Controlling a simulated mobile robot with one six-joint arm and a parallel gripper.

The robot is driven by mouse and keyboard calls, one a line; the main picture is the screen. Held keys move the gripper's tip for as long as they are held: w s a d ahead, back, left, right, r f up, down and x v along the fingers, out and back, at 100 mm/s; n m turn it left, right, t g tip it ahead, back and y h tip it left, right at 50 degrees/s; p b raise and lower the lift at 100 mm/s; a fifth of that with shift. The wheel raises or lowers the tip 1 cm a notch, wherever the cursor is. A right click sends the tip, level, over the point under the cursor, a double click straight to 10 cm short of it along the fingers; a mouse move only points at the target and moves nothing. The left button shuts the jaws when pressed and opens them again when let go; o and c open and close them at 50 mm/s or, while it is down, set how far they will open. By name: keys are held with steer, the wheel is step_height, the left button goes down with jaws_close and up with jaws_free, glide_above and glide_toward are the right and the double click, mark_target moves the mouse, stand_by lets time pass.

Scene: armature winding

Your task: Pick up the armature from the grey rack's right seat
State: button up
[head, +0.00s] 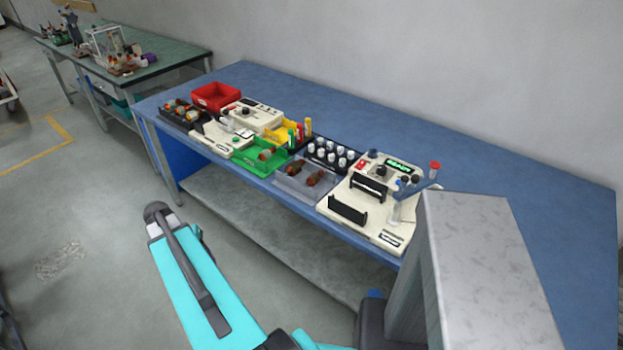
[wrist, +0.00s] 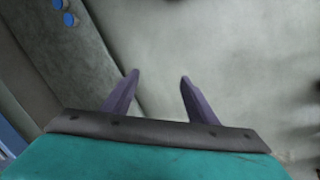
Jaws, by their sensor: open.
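The grey rack (head: 291,185) sits on the blue table near its front edge, left of the large cream machine. Two copper-brown armatures lie in it. The armature in the right seat (head: 315,178) lies beside the armature in the left seat (head: 293,170). My gripper (wrist: 160,77) shows in the wrist view with its two purple fingers apart and nothing between them. It points at bare grey floor, away from the rack. Neither the rack nor the armatures show in the wrist view. I cannot make out the gripper's fingers in the head view.
A green tray (head: 246,163) stands left of the rack, and a black holder (head: 345,148) with white-topped parts stands behind it. The cream machine (head: 384,225) is close on the right. The table's back and right (head: 520,195) are clear. A second table (head: 180,46) stands far left.

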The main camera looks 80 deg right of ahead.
steer(key=s+d+r+m, duration=0.3)
steer(key=s+d+r, duration=0.3)
steer(key=d, duration=0.4)
steer(key=m+g+h, duration=0.1)
steer(key=m+h, duration=0.1)
steer(key=m, duration=0.6)
glide_toward(312, 177)
step_height(312, 177, up, 3)
steer(key=shift+w+a+r, duration=0.15)
steer(key=shift+w+a, duration=0.2)
steer(key=shift+w, duration=0.1)
steer(key=shift+p, duration=0.3)
steer(key=shift+p+x, duration=0.95)
steer(key=shift+x, duration=3.4)
steer(key=shift+p+x, duration=0.95)
steer(key=shift+x, duration=0.3)
steer(key=shift+p+x, duration=0.35)
steer(key=shift+x, duration=0.95)
